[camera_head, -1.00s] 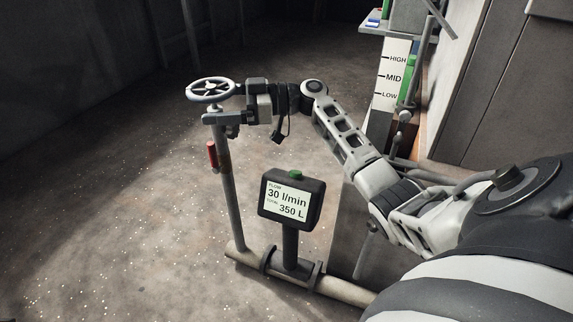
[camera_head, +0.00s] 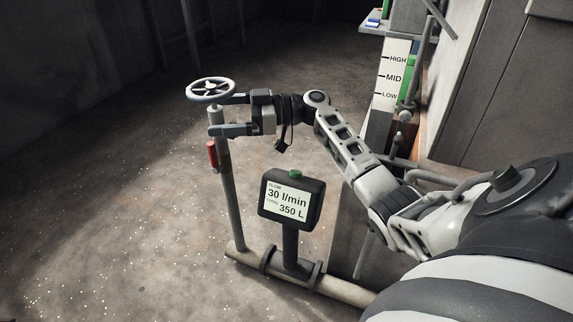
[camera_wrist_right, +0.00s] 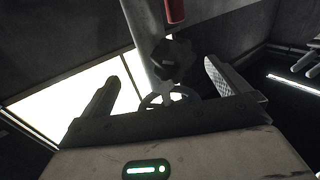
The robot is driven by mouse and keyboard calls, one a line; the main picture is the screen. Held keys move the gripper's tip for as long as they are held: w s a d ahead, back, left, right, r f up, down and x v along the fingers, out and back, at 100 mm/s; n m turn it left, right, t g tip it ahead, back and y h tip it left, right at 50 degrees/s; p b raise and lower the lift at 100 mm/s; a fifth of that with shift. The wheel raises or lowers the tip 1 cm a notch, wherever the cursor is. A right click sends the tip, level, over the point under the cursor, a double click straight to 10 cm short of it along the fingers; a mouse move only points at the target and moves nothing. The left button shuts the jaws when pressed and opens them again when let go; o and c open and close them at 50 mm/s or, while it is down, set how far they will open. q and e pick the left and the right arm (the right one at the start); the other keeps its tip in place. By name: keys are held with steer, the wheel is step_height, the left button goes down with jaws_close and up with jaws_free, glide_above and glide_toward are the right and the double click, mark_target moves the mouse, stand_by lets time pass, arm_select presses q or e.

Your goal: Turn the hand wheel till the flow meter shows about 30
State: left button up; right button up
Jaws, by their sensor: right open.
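The grey spoked hand wheel (camera_head: 211,91) sits on top of an upright pipe in the head view. The flow meter (camera_head: 288,200) stands on the low pipe and reads 30 l/min, with a total of 350 L. My right gripper (camera_head: 216,114) is just below the wheel, its two fingers spread apart around the top of the upright pipe. It appears to hold nothing. In the right wrist view the two fingers (camera_wrist_right: 162,72) are also wide apart, with the pipe and a dark fitting between them. My left gripper is not in view.
A red handle (camera_head: 212,155) hangs on the upright pipe (camera_head: 230,195). A level gauge (camera_head: 392,75) marked HIGH, MID and LOW stands behind my right arm. A horizontal pipe (camera_head: 340,290) runs along the floor. The floor to the left is clear.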

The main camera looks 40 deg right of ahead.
steer(key=shift+v, duration=2.7)
